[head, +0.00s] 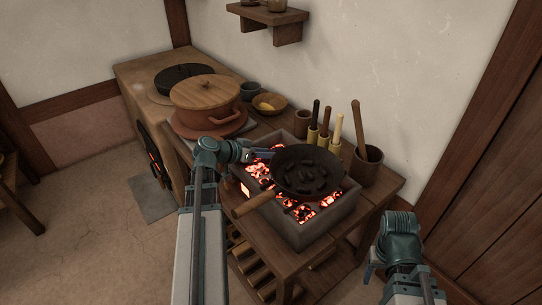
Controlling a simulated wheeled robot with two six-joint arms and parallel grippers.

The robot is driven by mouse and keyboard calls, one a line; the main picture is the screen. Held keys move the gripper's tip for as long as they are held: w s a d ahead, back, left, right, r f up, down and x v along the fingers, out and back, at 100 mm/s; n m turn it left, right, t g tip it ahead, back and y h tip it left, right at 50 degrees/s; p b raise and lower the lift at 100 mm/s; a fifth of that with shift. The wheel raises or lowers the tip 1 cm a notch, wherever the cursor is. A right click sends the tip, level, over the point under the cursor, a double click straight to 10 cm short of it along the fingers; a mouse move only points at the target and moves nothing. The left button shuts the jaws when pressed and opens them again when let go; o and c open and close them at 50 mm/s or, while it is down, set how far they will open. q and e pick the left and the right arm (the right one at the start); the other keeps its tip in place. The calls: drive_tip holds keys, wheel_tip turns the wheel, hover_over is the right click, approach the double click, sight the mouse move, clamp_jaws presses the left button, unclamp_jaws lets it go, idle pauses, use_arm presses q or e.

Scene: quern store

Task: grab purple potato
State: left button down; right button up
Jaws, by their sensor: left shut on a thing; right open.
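No potato is clearly purple in the head view. Several dark elongated lumps (305,187) lie in the black pan (318,157); at this size I cannot tell what they are. My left gripper (268,155) is at the pan's left rim, over the glowing coals. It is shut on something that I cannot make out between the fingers. My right gripper (378,262) is open at the lower right, apart from the pan and in front of the table.
The pan sits on a stone brazier (313,235) with red-hot coals; its wooden handle (254,204) points lower left. A lidded clay pot (205,92), a wooden bowl (282,105), upright-handled tools (325,120) and a wooden cup (365,168) stand around it.

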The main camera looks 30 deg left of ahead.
use_arm(q)
wheel_tip(320, 180, up, 10)
drive_tip(key=p, duration=1)
